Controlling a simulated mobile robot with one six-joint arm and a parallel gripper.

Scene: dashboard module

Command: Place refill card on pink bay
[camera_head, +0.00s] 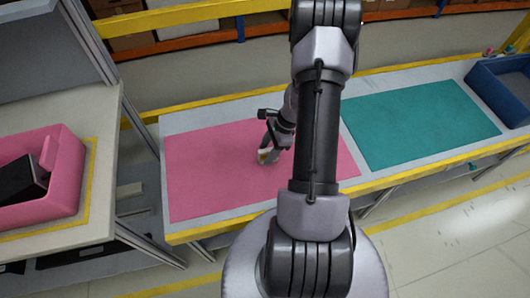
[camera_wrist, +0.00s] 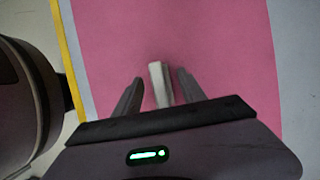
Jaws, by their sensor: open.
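The pink bay (camera_head: 212,180) is a flat pink mat on the left part of the table. It also fills most of the wrist view (camera_wrist: 200,35). The refill card (camera_wrist: 158,82) is a small pale upright piece between my gripper's fingers. My gripper (camera_wrist: 155,88) is open, with a gap between each finger and the card. In the head view the card (camera_head: 264,155) shows as a small light piece at my gripper (camera_head: 266,150), over the middle of the pink bay. Its lower end seems to be at the mat, but contact is hard to tell.
A teal mat (camera_head: 415,122) lies on the right part of the table, with a dark blue bin (camera_head: 503,90) beyond it. A pink bin (camera_head: 65,185) holding a dark item stands on the side table at left. The mat around my gripper is clear.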

